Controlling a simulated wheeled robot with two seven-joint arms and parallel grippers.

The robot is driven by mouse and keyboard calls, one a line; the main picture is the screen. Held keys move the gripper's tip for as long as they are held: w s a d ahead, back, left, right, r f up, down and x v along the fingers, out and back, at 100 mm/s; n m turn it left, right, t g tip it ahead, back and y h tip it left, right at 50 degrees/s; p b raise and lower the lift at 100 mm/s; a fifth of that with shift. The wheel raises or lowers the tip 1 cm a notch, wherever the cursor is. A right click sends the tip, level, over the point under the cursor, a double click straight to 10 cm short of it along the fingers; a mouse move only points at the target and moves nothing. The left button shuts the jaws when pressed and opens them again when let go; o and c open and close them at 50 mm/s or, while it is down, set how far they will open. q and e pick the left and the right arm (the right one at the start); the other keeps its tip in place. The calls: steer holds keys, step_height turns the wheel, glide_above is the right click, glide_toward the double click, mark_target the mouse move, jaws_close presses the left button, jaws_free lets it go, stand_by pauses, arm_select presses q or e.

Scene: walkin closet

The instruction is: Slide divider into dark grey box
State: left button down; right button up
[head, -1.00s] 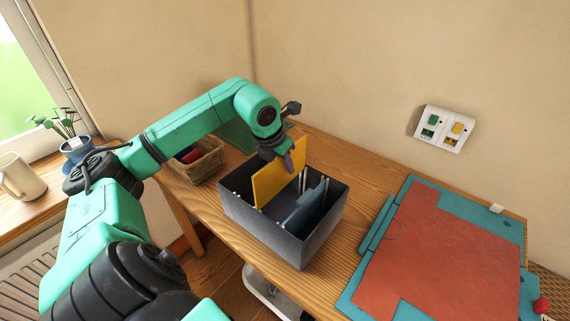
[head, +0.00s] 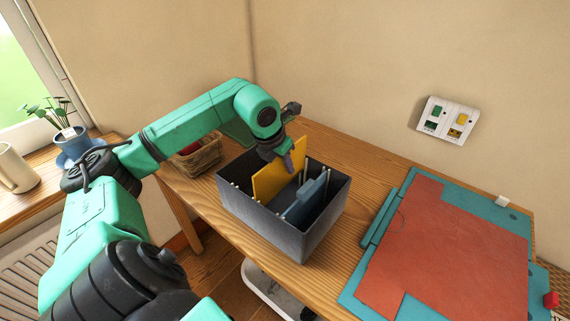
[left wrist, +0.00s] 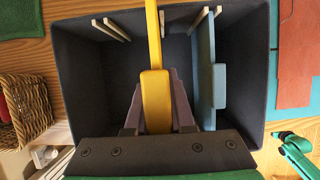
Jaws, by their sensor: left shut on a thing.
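The dark grey box (head: 262,212) stands open on the wooden table; it also fills much of the left wrist view (left wrist: 95,70). My left gripper (head: 286,158) is above the box, shut on the yellow divider (head: 268,183). The yellow divider is upright, its lower part inside the box and its top above the rim. In the left wrist view the gripper fingers (left wrist: 157,105) clasp its tab. A blue-grey divider (head: 306,200) stands in the box to the right. Pale guide strips (left wrist: 117,30) line the box wall. Whether the yellow divider sits between strips is unclear. My right gripper is not in view.
A wicker basket (head: 200,160) stands left of the box, behind my arm. A teal board with a red-brown mat (head: 450,250) lies to the right. A mug (head: 14,170) and potted plant (head: 70,145) stand on the sill.

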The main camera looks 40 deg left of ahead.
mark_target(285, 185)
arm_select(q)
steer(key=shift+f+b, duration=0.95)
steer(key=shift+f, duration=0.3)
steer(key=shift+f+b, duration=2.25)
steer(key=shift+f, duration=0.25)
steer(key=shift+f+b, duration=0.35)
steer(key=shift+b, duration=0.05)
steer(key=c, duration=0.7)
jaws_free()
